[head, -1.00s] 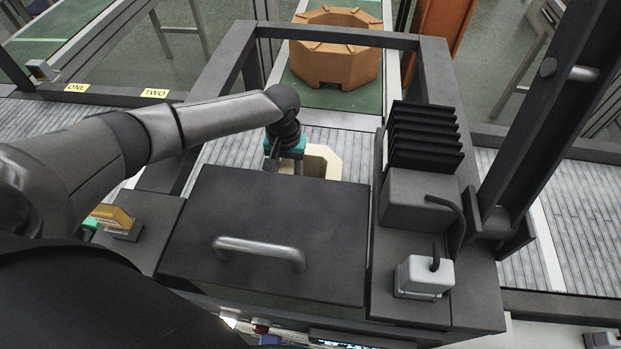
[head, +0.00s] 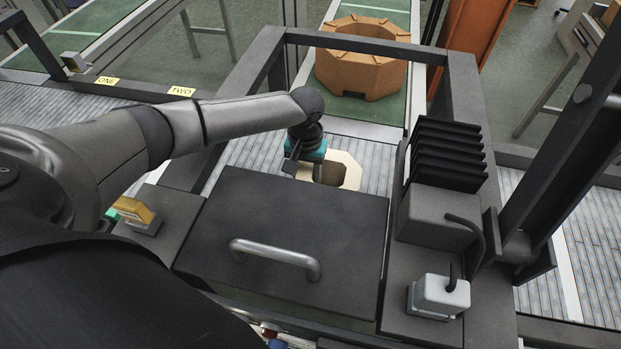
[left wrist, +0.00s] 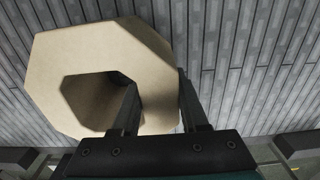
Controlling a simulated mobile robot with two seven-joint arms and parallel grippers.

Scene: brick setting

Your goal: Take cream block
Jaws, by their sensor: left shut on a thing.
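The cream block (head: 347,171) is a hollow octagonal ring on the grey slatted surface behind the dark lid; the lid and my arm hide part of it. It fills the upper left of the left wrist view (left wrist: 60,50). My left gripper (left wrist: 160,95) is shut on the ring's wall, one finger inside the hole and one outside. In the head view my left gripper (head: 308,165) is at the block's left side, its fingertips hidden. My right gripper is not in view.
A dark lid with a metal handle (head: 275,258) lies in front of the block. A dark frame (head: 350,38) surrounds the area. A black finned unit (head: 446,155) stands right. An orange octagonal block (head: 362,65) sits on a green belt behind.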

